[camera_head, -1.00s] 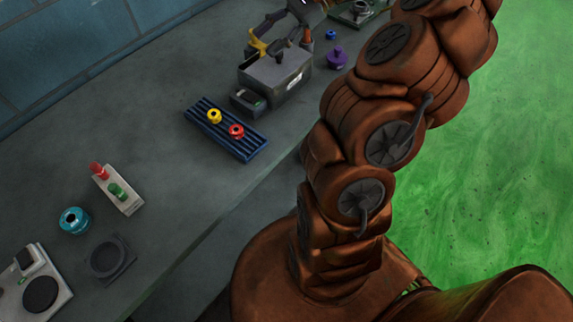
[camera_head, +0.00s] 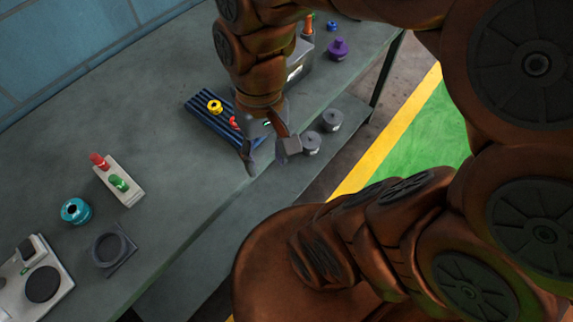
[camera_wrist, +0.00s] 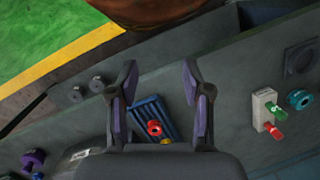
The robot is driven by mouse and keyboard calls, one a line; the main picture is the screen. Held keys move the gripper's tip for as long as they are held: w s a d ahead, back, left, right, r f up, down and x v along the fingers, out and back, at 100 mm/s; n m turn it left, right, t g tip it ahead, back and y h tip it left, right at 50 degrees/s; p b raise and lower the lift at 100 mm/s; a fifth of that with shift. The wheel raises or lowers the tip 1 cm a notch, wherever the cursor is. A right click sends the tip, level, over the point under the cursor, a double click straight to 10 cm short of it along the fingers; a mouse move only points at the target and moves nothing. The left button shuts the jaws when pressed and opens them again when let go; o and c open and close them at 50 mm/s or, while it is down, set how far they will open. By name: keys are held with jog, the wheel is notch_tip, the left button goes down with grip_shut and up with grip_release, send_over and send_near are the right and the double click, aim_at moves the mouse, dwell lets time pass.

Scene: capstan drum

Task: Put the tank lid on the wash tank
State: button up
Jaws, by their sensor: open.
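The wash tank appears to be the grey box (camera_head: 298,66) with a pale label near the far end of the bench. My arm hides much of it, and a corner shows at the lower left of the wrist view (camera_wrist: 82,154). I cannot tell from these frames whether the tank lid lies on top of it; no separate lid is clearly seen. My gripper (camera_head: 268,158) is open and empty, pointing down near the bench's front edge, nearer the camera than the tank. In the wrist view its fingers (camera_wrist: 158,80) are spread, with the blue ribbed rack (camera_wrist: 149,109) beyond them.
The blue rack (camera_head: 205,119) holds yellow (camera_head: 215,106) and red pieces. A purple knobbed piece (camera_head: 338,48) stands past the tank. Two grey round pieces (camera_head: 333,120) sit on a lower shelf. A red-and-green button block (camera_head: 120,182) and a teal ring (camera_head: 75,210) stand nearer.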

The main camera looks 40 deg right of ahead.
jog(key=shift+n+h, duration=0.7)
jog(key=shift+s+d+f, duration=0.25)
jog(key=shift+s+d, duration=0.1)
jog(key=shift+s, duration=0.2)
jog(key=shift+s+d+f, duration=0.3)
jog(key=shift+s, duration=0.3)
jog(key=shift+s+d+f, duration=0.25)
jog(key=shift+s+d, duration=0.1)
jog(key=shift+s, duration=0.2)
